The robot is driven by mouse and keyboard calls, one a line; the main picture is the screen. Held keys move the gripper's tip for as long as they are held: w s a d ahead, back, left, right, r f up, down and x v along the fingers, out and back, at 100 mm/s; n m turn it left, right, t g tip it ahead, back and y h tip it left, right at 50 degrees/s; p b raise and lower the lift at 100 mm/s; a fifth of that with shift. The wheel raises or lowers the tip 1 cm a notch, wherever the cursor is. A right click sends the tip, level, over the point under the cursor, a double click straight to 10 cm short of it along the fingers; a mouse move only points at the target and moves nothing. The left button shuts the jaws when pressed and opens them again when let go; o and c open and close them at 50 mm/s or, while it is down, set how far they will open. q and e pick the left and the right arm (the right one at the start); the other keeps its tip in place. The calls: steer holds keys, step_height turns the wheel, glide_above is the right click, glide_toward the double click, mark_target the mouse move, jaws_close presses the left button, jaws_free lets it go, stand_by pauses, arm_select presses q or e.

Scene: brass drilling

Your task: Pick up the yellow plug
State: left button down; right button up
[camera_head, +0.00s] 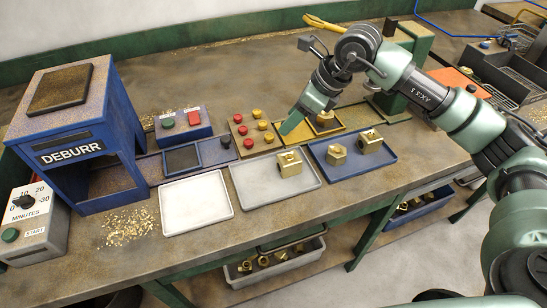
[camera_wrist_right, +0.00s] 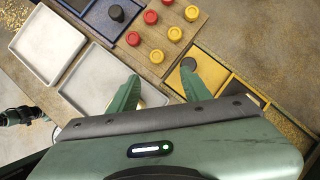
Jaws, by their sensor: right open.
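Three yellow plugs stand on a brown wooden board (camera_head: 257,149), one of them the nearest yellow plug (camera_head: 269,138). Three red plugs (camera_head: 243,130) stand in a row beside them. In the right wrist view a yellow plug (camera_wrist_right: 175,33) shows ahead of the fingers, with another yellow plug (camera_wrist_right: 191,13) beyond it. My right gripper (camera_wrist_right: 160,73) is open and empty, its two green fingers apart. In the head view my right gripper (camera_head: 290,127) hangs just right of the board, apart from the plugs. My left gripper does not show.
A black plug (camera_head: 225,142) stands left of the board. A grey tray (camera_head: 246,190) and a blue tray (camera_head: 340,174) hold brass parts in front. A yellow fixture (camera_head: 350,122) with a brass part stands right of the board. The white tray (camera_head: 190,208) is empty. The blue DEBURR machine (camera_head: 75,150) stands left.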

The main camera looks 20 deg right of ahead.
mark_target(269, 136)
steer(key=shift+a+f, duration=0.3)
steer(key=shift+a, duration=0.05)
steer(key=w+a+f, duration=0.1)
steer(key=w+f+p, duration=0.1)
steer(key=f, duration=0.1)
steer(key=shift+a, duration=0.4)
steer(key=p+x, duration=0.1)
steer(key=x, duration=0.2)
steer(key=shift+a, duration=0.2)
steer(key=shift+w+a+f, duration=0.1)
steer(key=shift+w+f, duration=0.1)
steer(key=shift+f, duration=0.1)
steer(key=shift+s+r, duration=0.1)
steer(key=c, duration=0.9)
jaws_close()
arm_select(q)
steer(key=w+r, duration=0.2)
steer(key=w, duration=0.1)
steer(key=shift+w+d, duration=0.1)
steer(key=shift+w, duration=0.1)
